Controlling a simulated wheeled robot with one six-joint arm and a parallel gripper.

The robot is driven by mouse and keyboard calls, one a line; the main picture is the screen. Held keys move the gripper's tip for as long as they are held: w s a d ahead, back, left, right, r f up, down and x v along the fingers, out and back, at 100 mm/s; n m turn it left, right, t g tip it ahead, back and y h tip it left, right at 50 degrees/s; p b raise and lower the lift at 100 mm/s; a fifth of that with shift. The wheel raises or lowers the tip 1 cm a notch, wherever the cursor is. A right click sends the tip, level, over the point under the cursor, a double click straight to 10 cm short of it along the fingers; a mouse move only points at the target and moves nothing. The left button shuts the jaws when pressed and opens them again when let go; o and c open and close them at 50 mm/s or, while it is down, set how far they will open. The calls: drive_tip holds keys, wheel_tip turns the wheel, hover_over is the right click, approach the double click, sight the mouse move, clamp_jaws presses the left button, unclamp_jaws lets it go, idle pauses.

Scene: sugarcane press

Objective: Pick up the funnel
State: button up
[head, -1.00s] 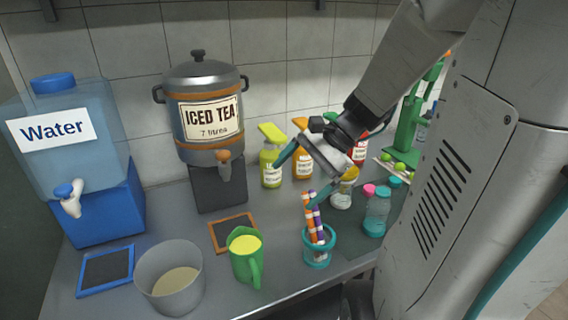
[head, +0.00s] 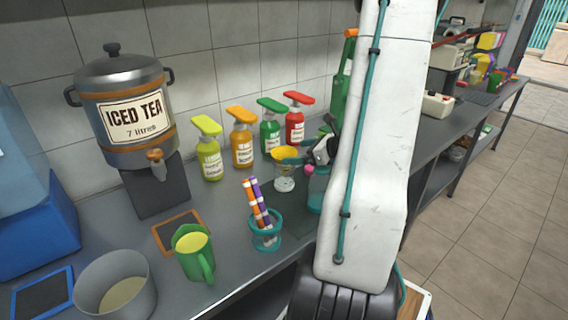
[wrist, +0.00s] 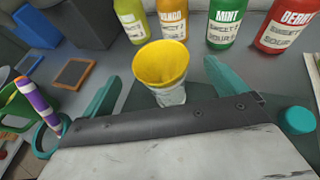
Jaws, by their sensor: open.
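The yellow funnel (head: 287,153) sits in the mouth of a small clear glass jar (head: 284,184) on the counter. In the wrist view the funnel (wrist: 160,64) is upright, its wide mouth facing up, with the jar (wrist: 170,97) under it. My gripper (wrist: 162,74) is open, with one teal finger on each side of the funnel and jar. The fingers appear clear of the funnel in this view, and nothing is held. In the head view my white arm hides part of the gripper.
Several syrup bottles (head: 242,142) stand behind the funnel near the wall. A teal cup (head: 266,240) with striped straws is at front left. A teal-capped bottle (wrist: 297,121) is close by on the right. A green jug (head: 194,256) stands farther left.

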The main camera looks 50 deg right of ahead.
sight(276, 154)
drive_tip(key=shift+x, duration=3)
drive_tip(key=c, duration=1)
